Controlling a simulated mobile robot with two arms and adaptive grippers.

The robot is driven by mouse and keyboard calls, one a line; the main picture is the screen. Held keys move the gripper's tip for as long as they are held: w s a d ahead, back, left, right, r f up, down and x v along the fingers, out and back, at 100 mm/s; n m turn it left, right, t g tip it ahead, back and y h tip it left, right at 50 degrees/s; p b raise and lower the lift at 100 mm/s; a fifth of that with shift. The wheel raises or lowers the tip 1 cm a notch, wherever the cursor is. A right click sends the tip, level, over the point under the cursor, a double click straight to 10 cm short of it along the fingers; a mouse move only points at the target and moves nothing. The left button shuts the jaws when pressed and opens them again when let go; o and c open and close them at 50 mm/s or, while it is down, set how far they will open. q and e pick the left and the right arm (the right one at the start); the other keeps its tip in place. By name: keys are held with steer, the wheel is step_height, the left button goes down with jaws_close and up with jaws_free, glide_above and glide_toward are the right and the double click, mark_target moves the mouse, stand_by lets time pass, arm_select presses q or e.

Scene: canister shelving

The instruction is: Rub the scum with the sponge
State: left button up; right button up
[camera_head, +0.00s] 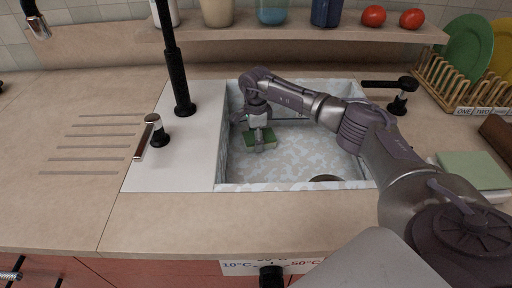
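A green sponge (270,134) is inside the sink (222,150), at the left part of the basin. My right gripper (259,143), on the arm that comes in from the right, points down at the sponge, with a finger across its near side. It looks shut on the sponge. I cannot tell whether the sponge touches the sink floor. Pale, mottled scum (290,163) covers the sink's floor and walls. My arm hides part of the basin's right side. My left gripper is not in view.
A tall black faucet (180,80) stands left of the basin, with a lever (151,135) in front of it. A black tap (398,92) is at the back right. A dish rack (450,88) and a light green block (472,170) are at right. The left counter is clear.

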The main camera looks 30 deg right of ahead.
steer(key=shift+w+d+f, duration=0.2)
steer(key=shift+d+f, duration=0.05)
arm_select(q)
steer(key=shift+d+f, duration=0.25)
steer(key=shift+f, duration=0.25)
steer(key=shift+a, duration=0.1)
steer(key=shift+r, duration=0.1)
arm_select(e)
steer(key=shift+r, duration=0.15)
steer(key=shift+w+r+p, duration=0.1)
steer(key=shift+r+p, duration=0.35)
steer(key=shift+r, duration=0.1)
step_height(320, 180, up, 4)
steer(key=shift+f+p, duration=0.15)
steer(key=shift+p, duration=1.1)
steer(key=shift+r+p, duration=0.35)
steer(key=shift+r, duration=0.2)
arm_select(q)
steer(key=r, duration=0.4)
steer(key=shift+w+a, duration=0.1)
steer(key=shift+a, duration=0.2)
